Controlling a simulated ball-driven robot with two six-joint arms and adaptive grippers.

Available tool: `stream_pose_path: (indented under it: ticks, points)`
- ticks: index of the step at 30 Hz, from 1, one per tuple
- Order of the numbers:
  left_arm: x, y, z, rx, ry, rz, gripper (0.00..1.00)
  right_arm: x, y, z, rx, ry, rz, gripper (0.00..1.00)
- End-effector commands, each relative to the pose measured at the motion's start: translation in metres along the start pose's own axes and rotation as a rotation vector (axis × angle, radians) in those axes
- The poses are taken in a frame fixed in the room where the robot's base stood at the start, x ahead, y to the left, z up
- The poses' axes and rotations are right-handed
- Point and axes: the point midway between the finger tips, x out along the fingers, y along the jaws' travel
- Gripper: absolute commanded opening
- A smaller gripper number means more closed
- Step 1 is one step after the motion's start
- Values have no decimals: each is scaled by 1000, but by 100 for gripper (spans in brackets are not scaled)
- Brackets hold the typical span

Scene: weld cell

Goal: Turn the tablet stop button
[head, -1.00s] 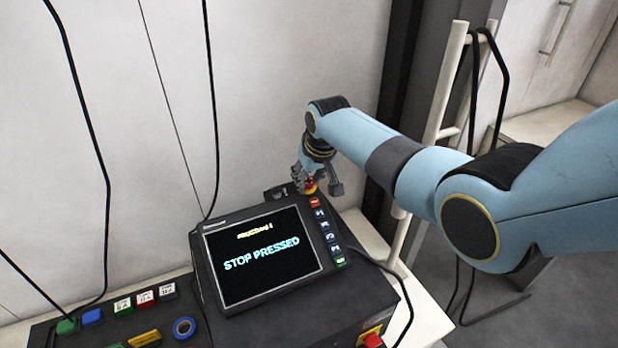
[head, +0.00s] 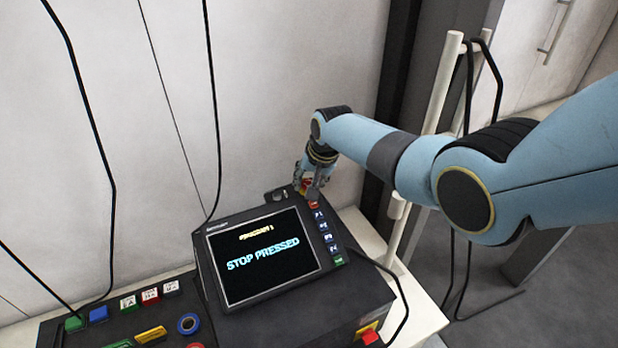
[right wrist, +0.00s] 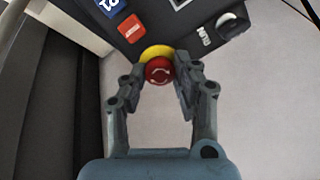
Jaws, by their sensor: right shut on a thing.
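The tablet (head: 262,262) stands tilted on a dark console, and its screen reads "STOP PRESSED". Its red stop button (right wrist: 159,70) with white turn arrows sits on a yellow collar (right wrist: 156,52) at the tablet's upper right corner. My right gripper (right wrist: 157,82) is shut on the stop button, with one finger on each side of it. In the head view the right gripper (head: 310,188) comes down over that corner and hides most of the button. My left gripper is not in view.
A rotary knob (right wrist: 231,24) sits beside the stop button. A column of keys (head: 327,237) runs down the tablet's right edge. A white post (head: 440,110) stands close to my right arm.

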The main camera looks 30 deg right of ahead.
Motion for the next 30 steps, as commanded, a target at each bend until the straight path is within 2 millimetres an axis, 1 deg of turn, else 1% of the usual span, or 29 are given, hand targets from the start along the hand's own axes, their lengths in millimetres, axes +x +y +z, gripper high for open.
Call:
stream_pose_path:
  ticks: [6, 18, 19, 21, 24, 30]
  points:
    - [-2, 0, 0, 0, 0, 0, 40, 0, 0, 1, 45, -1, -3, 0]
    - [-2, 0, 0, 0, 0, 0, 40, 1, 0, 1, 51, -1, -3, 0]
    - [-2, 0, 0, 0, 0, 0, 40, 1, 0, 1, 51, -1, -3, 32]
    - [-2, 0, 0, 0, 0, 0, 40, 1, 0, 1, 51, -1, -3, 41]
    - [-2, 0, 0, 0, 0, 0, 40, 0, 0, 1, 51, -1, -4, 53]
    - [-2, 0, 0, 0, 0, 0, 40, 0, 0, 0, 50, 0, -4, 53]
